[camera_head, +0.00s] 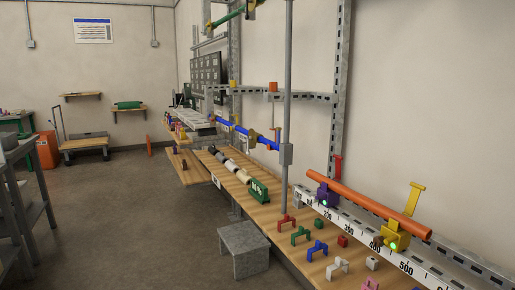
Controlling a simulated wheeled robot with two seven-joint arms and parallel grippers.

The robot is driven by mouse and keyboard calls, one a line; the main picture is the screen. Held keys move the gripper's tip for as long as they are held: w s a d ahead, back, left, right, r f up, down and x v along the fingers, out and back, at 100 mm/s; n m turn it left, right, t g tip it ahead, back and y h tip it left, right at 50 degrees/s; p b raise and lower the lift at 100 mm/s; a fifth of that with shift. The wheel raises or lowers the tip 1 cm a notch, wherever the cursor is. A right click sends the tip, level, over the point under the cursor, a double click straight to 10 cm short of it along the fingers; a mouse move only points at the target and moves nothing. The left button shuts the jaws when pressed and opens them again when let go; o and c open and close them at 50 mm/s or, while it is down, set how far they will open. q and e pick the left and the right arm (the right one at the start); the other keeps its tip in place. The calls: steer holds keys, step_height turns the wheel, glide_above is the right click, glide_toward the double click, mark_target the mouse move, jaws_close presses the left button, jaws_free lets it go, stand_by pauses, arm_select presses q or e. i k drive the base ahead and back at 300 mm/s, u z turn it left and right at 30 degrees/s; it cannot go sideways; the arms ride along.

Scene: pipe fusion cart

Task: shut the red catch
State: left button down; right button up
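A red upright catch (338,166) stands behind the left end of an orange pipe (370,205), above the purple clamp (327,196). It points up and does not lie across the pipe; its lower end is hidden by the pipe. A yellow clamp (397,240) with an upright yellow catch (415,197) stands near the pipe's right end. The pipe rests along both clamps on a white numbered rail (350,229). Each clamp shows a small green light. Neither of my grippers is in view.
A grey post (287,110) rises at the bench. A grey step block (243,248) stands on the floor; floor to its left is clear.

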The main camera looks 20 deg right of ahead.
mark_target(338, 159)
steer(key=u, duration=0.3)
steer(key=i, duration=1.15)
steer(key=z, duration=1.3)
